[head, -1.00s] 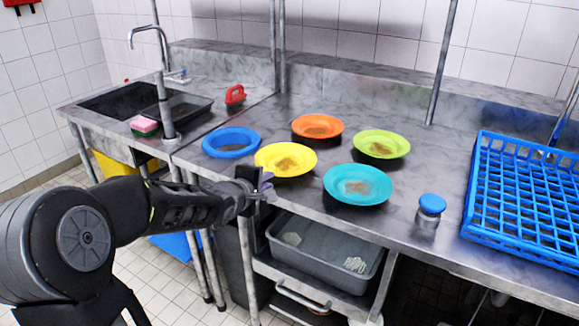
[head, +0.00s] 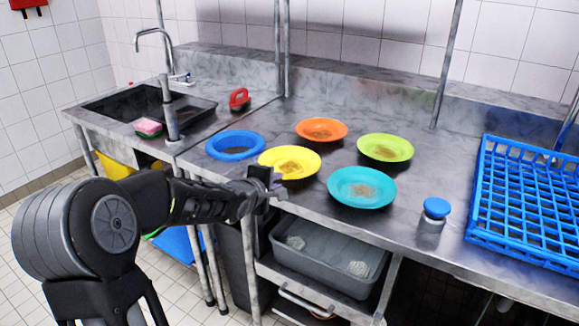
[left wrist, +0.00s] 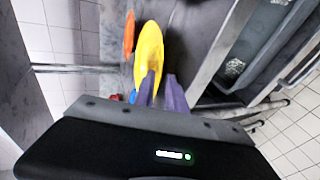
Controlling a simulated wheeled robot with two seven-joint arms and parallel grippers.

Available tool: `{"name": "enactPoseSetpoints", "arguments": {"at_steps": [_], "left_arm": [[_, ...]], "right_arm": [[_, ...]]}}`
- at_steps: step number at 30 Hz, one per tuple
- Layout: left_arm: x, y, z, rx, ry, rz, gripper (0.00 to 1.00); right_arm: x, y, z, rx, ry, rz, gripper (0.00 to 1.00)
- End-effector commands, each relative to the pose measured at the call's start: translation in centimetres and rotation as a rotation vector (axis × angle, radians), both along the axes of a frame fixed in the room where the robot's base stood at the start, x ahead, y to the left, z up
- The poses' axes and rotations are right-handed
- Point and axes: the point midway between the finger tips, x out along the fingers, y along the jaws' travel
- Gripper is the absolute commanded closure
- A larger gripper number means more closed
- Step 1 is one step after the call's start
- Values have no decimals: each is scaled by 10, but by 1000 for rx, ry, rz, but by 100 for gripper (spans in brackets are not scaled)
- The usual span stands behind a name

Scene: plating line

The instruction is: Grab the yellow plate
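The yellow plate (head: 290,161) lies on the metal counter with a brownish stain in its middle. My left gripper (head: 272,184) is at the plate's near edge, by the front of the counter. In the left wrist view the yellow plate (left wrist: 149,50) is just beyond the two purple fingertips (left wrist: 163,86). The fingers stand apart with a gap between them, and the plate's near rim shows at the tips. I cannot tell whether they touch it. My right gripper is in neither view.
A blue plate (head: 235,145), an orange plate (head: 321,129), a green plate (head: 386,148) and a turquoise plate (head: 361,188) surround it. A blue-capped jar (head: 436,209) and a blue rack (head: 520,228) stand to the right. A grey bin (head: 325,267) sits below the counter.

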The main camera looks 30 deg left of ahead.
Motion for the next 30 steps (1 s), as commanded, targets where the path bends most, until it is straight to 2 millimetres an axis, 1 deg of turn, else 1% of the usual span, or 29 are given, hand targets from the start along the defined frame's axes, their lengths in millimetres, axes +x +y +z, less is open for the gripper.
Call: {"name": "enactPoseSetpoints", "arguments": {"at_steps": [3, 6, 9, 27, 30], "left_arm": [[17, 2, -9, -2, 2, -1, 84], [30, 5, -13, -1, 1, -1, 84], [36, 6, -16, 0, 1, 0, 84], [36, 7, -16, 0, 0, 0, 84], [36, 7, -16, 0, 0, 0, 92]], "right_arm": [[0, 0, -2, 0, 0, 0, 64], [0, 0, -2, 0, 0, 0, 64], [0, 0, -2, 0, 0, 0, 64], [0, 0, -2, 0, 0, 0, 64], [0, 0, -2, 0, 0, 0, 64]]}}
